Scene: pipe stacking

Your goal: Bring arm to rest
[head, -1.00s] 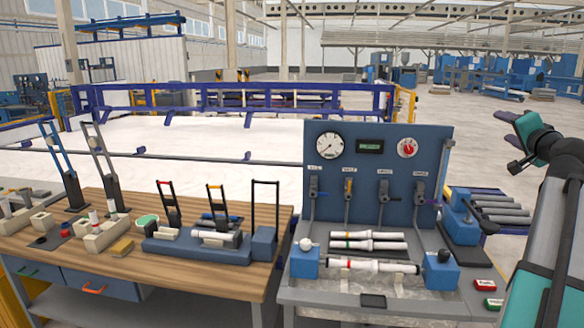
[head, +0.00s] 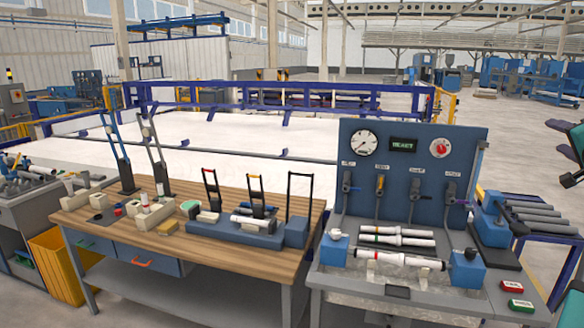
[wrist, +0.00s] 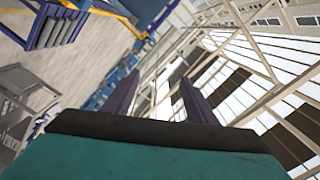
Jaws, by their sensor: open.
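My gripper (wrist: 160,97) is open and empty in the wrist view, its two dark fingers apart with floor and roof structure behind them. It shows at the right edge of the head view (head: 562,126), partly cut off and raised beside the test panel. It is clear of the pipes and touches nothing that I can see. Two white pipes (head: 392,240) lie side by side on the test bench (head: 345,279). Another white pipe (head: 405,259) with red bands lies in front of them between two blue blocks.
A blue panel (head: 413,150) with gauges and valves stands at the back of the bench. Grey pipes (head: 545,217) lie on a rack to the right. A wooden workbench (head: 240,258) with fixtures stands left, beside a yellow bin (head: 55,262).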

